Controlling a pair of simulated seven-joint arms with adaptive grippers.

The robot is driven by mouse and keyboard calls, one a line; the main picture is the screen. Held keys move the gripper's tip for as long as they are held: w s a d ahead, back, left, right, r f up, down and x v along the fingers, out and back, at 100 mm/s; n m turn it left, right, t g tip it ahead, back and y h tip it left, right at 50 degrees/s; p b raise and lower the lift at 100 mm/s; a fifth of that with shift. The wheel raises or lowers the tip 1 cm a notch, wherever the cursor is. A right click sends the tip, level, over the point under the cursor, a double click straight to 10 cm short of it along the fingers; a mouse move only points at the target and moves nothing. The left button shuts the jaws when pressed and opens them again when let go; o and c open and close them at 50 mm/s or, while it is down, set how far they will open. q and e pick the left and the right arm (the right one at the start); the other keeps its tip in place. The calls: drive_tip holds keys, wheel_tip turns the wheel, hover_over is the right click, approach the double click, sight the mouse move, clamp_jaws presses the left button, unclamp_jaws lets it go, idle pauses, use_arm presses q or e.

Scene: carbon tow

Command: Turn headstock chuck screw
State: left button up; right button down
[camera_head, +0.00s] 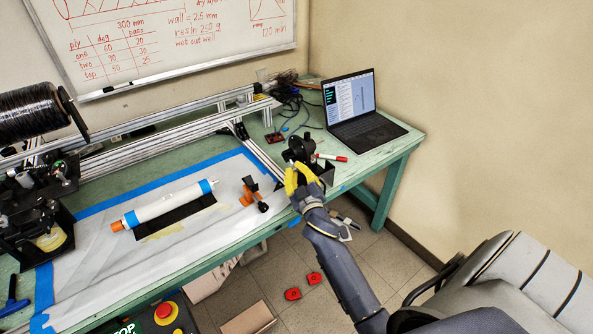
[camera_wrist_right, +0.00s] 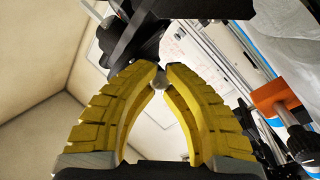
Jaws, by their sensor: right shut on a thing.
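My right gripper (camera_head: 304,178) has yellow ribbed fingers and is at the right part of the green table, against a black assembly (camera_head: 299,148) that looks like the headstock with its chuck. In the right wrist view the fingertips (camera_wrist_right: 160,72) close on a small round grey piece (camera_wrist_right: 160,82), which looks like the chuck screw. Black parts of the headstock (camera_wrist_right: 125,40) rise right above the fingertips. In the head view the fingers hide the screw. My left gripper is not in view.
An orange-and-black fitting (camera_head: 249,194) lies left of my gripper, near a white tube (camera_head: 165,205) with blue bands. Aluminium rails (camera_head: 190,110) run behind.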

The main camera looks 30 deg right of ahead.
sight(295, 169)
drive_tip(key=shift+a+n+h, duration=0.2)
drive_tip(key=shift+n+h, duration=0.2)
drive_tip(key=shift+h, duration=0.4)
drive_tip(key=shift+t, duration=0.3)
drive_tip(key=shift+w, duration=0.1)
drive_tip(key=c, duration=1.6)
unclamp_jaws()
drive_tip(key=shift+a, duration=0.1)
drive_tip(key=shift+o, duration=0.3)
drive_tip(key=shift+d+r, duration=0.2)
drive_tip(key=shift+r, duration=0.3)
wheel_tip(295, 169, up, 9)
drive_tip(key=shift+a+r, duration=0.1)
